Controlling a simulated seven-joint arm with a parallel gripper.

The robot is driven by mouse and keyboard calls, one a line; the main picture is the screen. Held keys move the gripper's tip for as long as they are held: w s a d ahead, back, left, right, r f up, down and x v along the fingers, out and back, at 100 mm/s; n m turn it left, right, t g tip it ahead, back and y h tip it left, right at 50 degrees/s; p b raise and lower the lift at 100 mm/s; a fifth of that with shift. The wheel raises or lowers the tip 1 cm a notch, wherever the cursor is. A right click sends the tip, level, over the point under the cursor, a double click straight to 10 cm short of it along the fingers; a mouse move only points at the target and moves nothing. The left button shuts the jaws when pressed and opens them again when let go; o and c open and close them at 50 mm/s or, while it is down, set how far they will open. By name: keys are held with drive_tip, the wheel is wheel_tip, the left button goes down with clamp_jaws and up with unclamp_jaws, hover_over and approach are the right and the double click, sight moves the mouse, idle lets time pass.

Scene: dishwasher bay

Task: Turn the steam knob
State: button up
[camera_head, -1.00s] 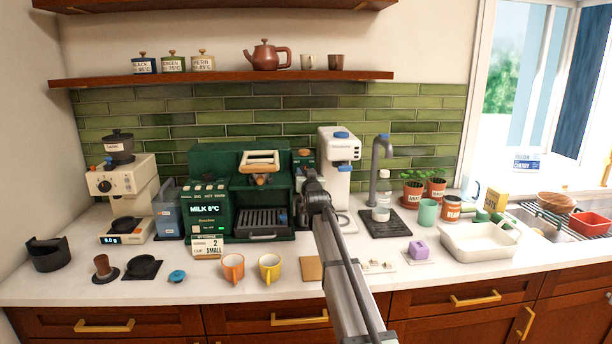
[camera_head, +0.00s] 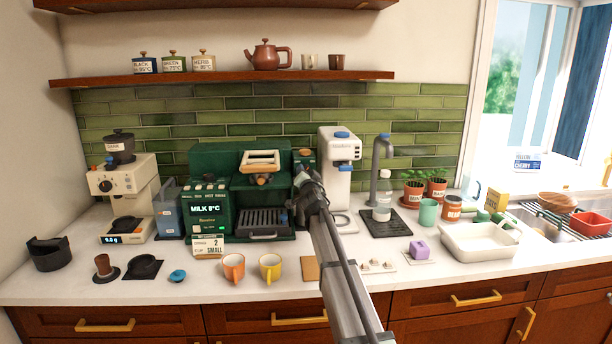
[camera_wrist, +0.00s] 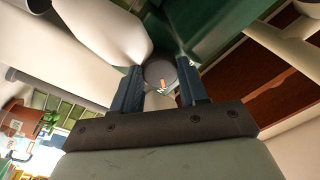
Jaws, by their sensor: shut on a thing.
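The green espresso machine (camera_head: 222,165) stands against the tiled wall, with its milk display lit. My gripper (camera_head: 298,195) is at the right side of its front. In the wrist view, a round grey knob (camera_wrist: 160,72) with a small orange mark is between the two blue-grey fingers of my gripper (camera_wrist: 165,82), which is shut on it. I take this to be the steam knob. In the head view my gripper and arm hide the knob. A white jug-like shape is close beside the fingers in the wrist view.
A white dispenser (camera_head: 340,160) and a grey tap (camera_head: 377,165) stand to the right of my gripper. An orange mug (camera_head: 233,268) and a yellow mug (camera_head: 270,267) stand in front of the machine. The grinder (camera_head: 125,195) is at left.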

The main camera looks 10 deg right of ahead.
drive_tip(key=shift+m, duration=0.7)
drive_tip(key=o, duration=1.1)
drive_tip(key=shift+c, duration=0.2)
drive_tip(key=shift+s, duration=0.1)
drive_tip(key=s+f, duration=0.1)
drive_tip(key=s, duration=1.2)
drive_tip(key=shift+s, duration=0.3)
drive_tip(key=shift+f, duration=0.1)
